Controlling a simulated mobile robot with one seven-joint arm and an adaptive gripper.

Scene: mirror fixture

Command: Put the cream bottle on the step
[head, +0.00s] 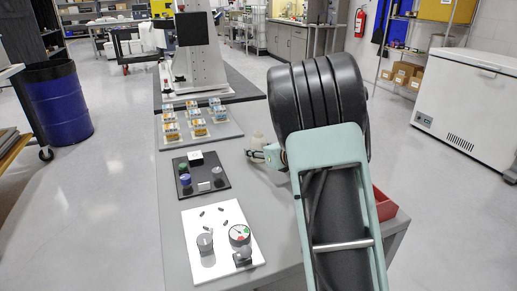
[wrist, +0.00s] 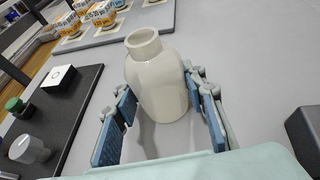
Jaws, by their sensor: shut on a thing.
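The cream bottle (wrist: 158,85) stands upright, its open neck up, between the blue-padded fingers of my gripper (wrist: 161,98) in the wrist view. My gripper is shut on it. In the head view the bottle (head: 258,141) shows small beside my gripper (head: 261,153), partly hidden by my arm. I cannot tell whether its base touches the table. I cannot identify the step for certain; a dark block (wrist: 304,136) at the right edge of the wrist view is cut off.
On the grey table (head: 237,180) are a board with several orange-labelled jars (head: 197,127), a black panel with knobs (head: 204,181) and a white panel with a gauge (head: 220,240). A red bin (head: 384,205) shows right of my arm. A white machine (head: 200,55) stands behind.

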